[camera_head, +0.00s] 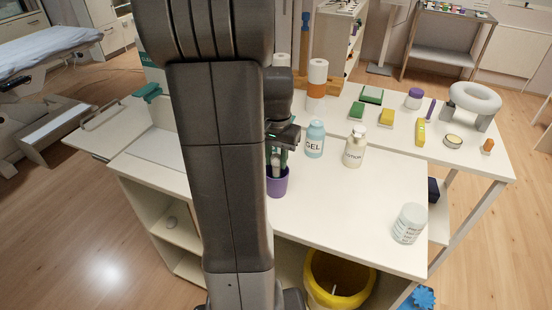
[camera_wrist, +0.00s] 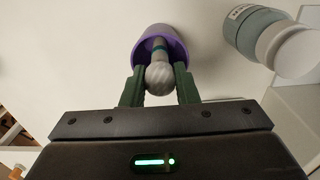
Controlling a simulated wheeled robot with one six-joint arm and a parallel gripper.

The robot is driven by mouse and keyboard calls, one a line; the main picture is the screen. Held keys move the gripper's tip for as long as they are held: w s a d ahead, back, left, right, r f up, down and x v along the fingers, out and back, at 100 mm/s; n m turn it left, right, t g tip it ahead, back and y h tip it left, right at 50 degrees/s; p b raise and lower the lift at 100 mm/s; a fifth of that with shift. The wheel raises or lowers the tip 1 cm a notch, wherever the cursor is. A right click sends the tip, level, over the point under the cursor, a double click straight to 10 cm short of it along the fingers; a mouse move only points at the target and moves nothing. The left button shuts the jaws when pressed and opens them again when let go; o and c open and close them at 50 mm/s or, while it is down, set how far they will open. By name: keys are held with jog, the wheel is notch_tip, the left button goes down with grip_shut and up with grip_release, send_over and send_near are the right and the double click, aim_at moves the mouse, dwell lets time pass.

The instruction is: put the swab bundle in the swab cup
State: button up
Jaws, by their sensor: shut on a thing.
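The purple swab cup (camera_head: 278,184) stands upright on the white table, partly behind my arm in the head view. It also shows in the wrist view (camera_wrist: 179,40). The swab bundle (camera_wrist: 159,77) has a pale rounded head and a teal band, and its far end is inside the cup's mouth. In the head view the bundle (camera_head: 276,168) shows as a pale bit just above the cup. My gripper (camera_wrist: 160,88) has green fingers on both sides of the bundle and is shut on it, right at the cup.
A blue GEL bottle (camera_head: 315,140) stands close to the right of the cup, with a cream lotion bottle (camera_head: 354,147) beyond it. A white container (camera_head: 408,223) is at the front right. The tabletop between is clear. A yellow bin (camera_head: 338,279) is below the front edge.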

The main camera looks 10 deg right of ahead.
jog(key=shift+f, duration=0.25)
jog(key=o, duration=0.9)
jog(key=shift+o, duration=0.2)
notch_tip(320, 180, up, 12)
jog(key=shift+r+p, duration=0.15)
jog(key=shift+p, duration=0.15)
